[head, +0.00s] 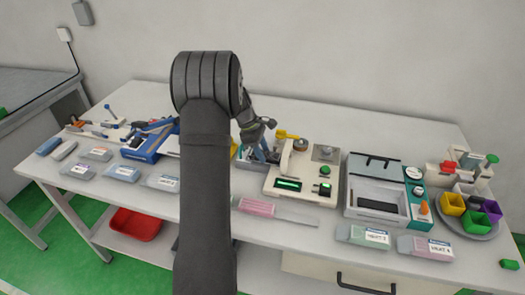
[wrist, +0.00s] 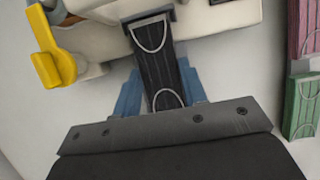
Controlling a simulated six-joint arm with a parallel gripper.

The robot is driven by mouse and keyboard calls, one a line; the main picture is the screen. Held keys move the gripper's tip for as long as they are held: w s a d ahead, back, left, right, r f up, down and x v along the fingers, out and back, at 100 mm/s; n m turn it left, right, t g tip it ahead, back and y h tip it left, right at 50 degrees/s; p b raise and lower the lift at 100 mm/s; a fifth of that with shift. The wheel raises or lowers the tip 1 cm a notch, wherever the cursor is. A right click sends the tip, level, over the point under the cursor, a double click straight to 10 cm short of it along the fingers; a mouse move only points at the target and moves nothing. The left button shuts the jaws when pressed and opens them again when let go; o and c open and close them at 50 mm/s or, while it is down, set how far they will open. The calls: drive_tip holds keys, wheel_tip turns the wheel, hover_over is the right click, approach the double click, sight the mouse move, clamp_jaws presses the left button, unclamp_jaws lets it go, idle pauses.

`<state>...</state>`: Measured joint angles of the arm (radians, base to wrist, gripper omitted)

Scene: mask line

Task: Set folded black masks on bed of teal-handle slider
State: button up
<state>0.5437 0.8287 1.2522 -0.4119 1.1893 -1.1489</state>
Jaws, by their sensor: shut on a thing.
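My gripper (head: 261,153) is over the back of the table, just left of a cream machine with a green display. In the wrist view its blue fingers (wrist: 128,98) are shut on the folded black masks (wrist: 160,68), a narrow pleated strip with white ear loops. The strip points away from the gripper, and its far end lies by a dark grey edge of a pale device. I cannot tell whether it touches. My arm hides much of this spot in the head view.
The cream machine (head: 302,190) is close on the right, with a yellow lever (wrist: 55,62) nearby. A blue device (head: 148,145) stands left. Coloured cups (head: 453,204) stand far right. The table's back strip is clear.

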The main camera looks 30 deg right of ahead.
drive_tip(key=o, duration=1)
drive_tip(key=shift+r, duration=0.15)
drive_tip(key=shift+r, duration=0.85)
drive_tip(key=shift+r, duration=3)
drive_tip(key=shift+f, duration=0.1)
drive_tip(key=shift+f, duration=3.25)
